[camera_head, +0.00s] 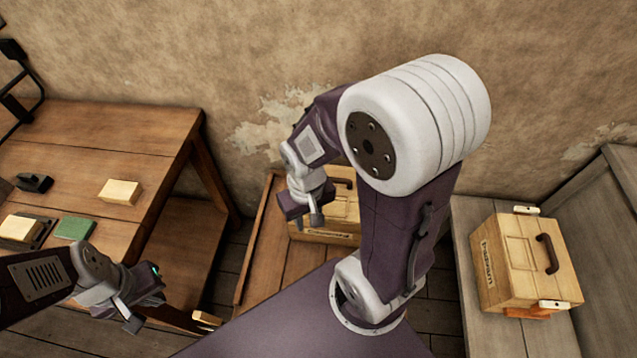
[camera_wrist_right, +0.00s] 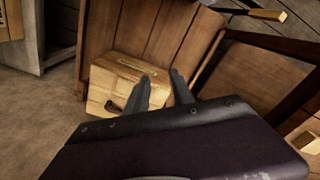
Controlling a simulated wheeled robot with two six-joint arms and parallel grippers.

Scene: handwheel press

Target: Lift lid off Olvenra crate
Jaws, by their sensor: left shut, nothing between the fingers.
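A pale wooden crate (camera_head: 330,238) with a dark handle on its lid (camera_head: 343,184) stands on a slatted wooden surface, partly hidden behind my right arm. Its label is too small to read. In the right wrist view this crate (camera_wrist_right: 128,72) lies beyond the fingers, its dark handle (camera_wrist_right: 114,106) left of them. My right gripper (camera_head: 314,214) is open and empty, its fingers apart in the wrist view (camera_wrist_right: 164,82). A second lidded crate (camera_head: 505,265) stands at the right; its label does not seem to read Olvenra. My left gripper (camera_head: 140,312) is shut and empty at lower left.
A wooden table (camera_head: 95,130) at the left holds a pale block (camera_head: 120,192), a green block (camera_head: 75,228), another pale block (camera_head: 20,228) and a dark object (camera_head: 34,183). A grey wooden bench (camera_head: 468,215) bears the right crate. The plaster wall (camera_head: 240,50) closes the back.

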